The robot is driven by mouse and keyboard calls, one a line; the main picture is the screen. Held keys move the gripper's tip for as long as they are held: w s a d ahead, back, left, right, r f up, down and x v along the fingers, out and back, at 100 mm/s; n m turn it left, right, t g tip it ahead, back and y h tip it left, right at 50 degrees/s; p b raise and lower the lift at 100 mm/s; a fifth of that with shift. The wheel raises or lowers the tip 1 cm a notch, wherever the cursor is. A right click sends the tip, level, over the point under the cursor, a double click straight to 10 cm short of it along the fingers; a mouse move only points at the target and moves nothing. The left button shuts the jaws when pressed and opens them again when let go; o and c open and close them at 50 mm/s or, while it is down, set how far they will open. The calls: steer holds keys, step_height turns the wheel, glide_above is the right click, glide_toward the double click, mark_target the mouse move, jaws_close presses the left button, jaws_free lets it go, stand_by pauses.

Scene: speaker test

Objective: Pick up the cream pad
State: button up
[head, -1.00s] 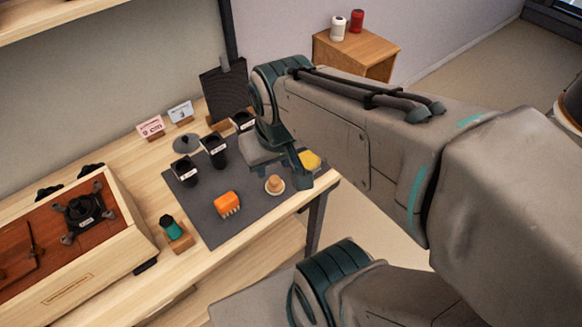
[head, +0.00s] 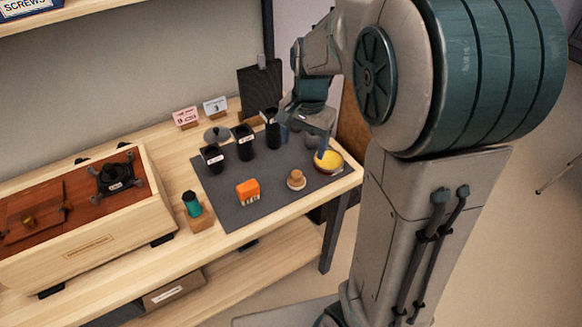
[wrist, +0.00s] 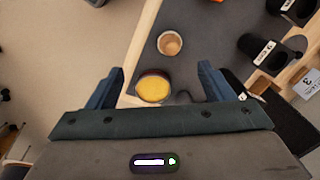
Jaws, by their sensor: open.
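No plain cream pad stands out clearly. A small tan round piece (head: 296,175) sits on a paler disc at the right part of the dark mat; it also shows in the wrist view (wrist: 170,43). A dark-rimmed round dish with a yellow top (head: 329,160) stands near the mat's right corner and appears between my fingers in the wrist view (wrist: 153,89). My gripper (wrist: 160,68) is open and empty, with a blue finger on each side of the view. In the head view my gripper (head: 305,142) is over the mat's right end, partly hidden.
The dark mat (head: 225,195) carries an orange block (head: 248,192) and several black labelled cups (head: 243,142). A wooden box (head: 95,225) fills the table's left. The table edge is close to the dish.

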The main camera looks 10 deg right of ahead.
steer(key=m, duration=0.2)
glide_above(296, 174)
step_height(296, 174, down, 4)
steer(key=shift+g+h, duration=0.3)
step_height(296, 174, down, 14)
steer(key=shift+r+b, duration=0.15)
steer(key=shift+b, duration=0.15)
steer(key=c, duration=1.1)
